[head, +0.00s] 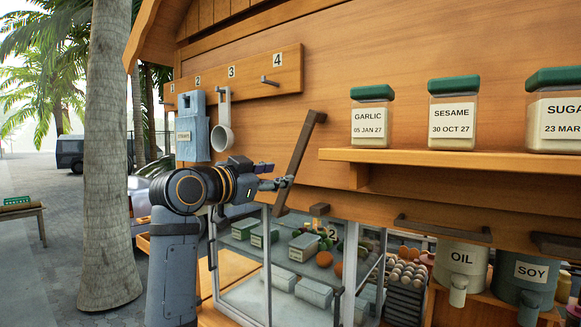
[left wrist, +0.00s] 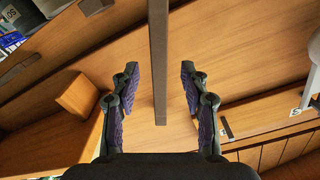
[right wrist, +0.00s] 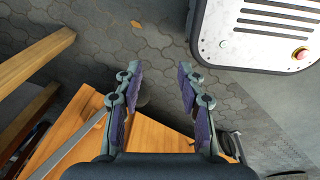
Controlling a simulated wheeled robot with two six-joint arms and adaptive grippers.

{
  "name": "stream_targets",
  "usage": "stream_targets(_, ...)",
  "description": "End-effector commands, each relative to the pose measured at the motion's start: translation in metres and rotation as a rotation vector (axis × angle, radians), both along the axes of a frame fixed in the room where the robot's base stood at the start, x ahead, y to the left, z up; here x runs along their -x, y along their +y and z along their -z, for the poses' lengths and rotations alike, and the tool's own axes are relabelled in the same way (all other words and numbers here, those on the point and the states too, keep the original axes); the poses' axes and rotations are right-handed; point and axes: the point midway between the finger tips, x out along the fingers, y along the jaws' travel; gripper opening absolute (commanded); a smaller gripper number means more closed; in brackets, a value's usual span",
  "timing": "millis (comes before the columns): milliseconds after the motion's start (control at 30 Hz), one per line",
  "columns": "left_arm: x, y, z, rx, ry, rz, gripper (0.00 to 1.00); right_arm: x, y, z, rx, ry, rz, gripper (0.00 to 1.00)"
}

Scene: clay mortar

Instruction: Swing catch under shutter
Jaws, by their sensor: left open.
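A dark, narrow bar (head: 301,160), which looks like the catch, stands tilted against the orange wooden panel (head: 330,80), its top leaning right. Whether this panel is the shutter, I cannot tell. My left gripper (head: 284,178) is at the lower part of the bar. In the left wrist view the bar (left wrist: 159,60) runs between the two spread fingers of my left gripper (left wrist: 159,75), with a gap on both sides. My right gripper (right wrist: 160,77) is open and empty in the right wrist view, over paving and a wooden edge; the head view does not show it.
A glass case (head: 270,290) with food stands under my left arm. A shelf (head: 450,156) with labelled jars is at right, above dark handles and the oil (head: 461,265) and soy (head: 522,283) dispensers. Numbered pegs hold utensils.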

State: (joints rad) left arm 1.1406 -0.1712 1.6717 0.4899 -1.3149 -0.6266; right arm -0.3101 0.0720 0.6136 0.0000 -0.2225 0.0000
Motion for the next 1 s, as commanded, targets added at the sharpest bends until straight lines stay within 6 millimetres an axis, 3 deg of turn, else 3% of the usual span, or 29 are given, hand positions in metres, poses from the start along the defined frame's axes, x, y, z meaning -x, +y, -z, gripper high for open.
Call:
stream_targets(100, -0.021, -0.016, -0.005, 0.0, 0.005, 0.002, 0.45, -0.005, -0.001, -0.02, 0.002, -0.007, -0.001, 0.39)
stream_targets(300, -0.045, -0.033, -0.003, 0.0, 0.003, 0.0, 0.45, -0.016, -0.007, -0.033, 0.009, -0.025, -0.004, 0.39)
stream_targets(667, -0.051, -0.036, 0.001, 0.0, 0.0, -0.001, 0.45, -0.015, -0.008, -0.034, 0.01, -0.022, -0.004, 0.39)
stream_targets(1000, -0.051, -0.036, 0.001, 0.0, 0.0, -0.001, 0.0, -0.013, -0.007, -0.034, 0.009, -0.019, -0.004, 0.39)
